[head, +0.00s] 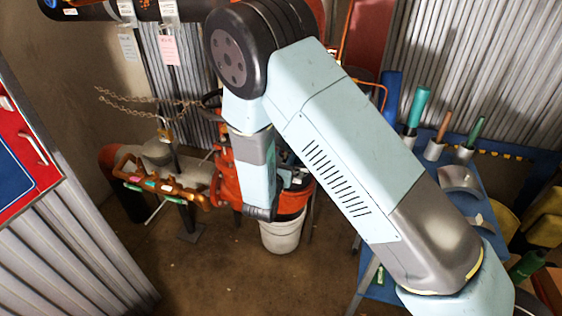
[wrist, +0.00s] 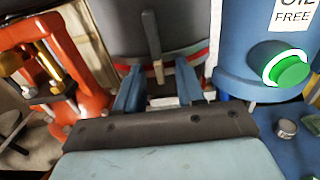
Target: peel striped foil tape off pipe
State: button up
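In the wrist view a grey pipe-like cylinder (wrist: 165,28) stands just beyond my gripper (wrist: 159,72). A red and white striped band (wrist: 121,67) shows around its lower edge, partly hidden by my fingers; I take it for the striped tape. A dark strip runs down the cylinder's front and ends in a small tan tab (wrist: 158,72). My two blue fingers stand apart, one on each side of the tab, with gaps showing. Whether a fingertip touches the cylinder I cannot tell. In the head view my arm hides the cylinder and the fingers.
In the wrist view a red fitting (wrist: 75,75) stands close left, and a blue cylinder with a green button (wrist: 290,70) close right. In the head view a white bucket (head: 281,234) stands below my arm. A blue bench (head: 490,205) with tools is at right. Floor shows in front.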

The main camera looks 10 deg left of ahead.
jog(key=shift+c, duration=0.3)
grip_shut()
dwell(0.5)
jog(key=shift+s, duration=0.7)
jog(key=s, duration=0.7)
jog(key=shift+s+a, duration=0.35)
dwell(0.4)
dwell(0.3)
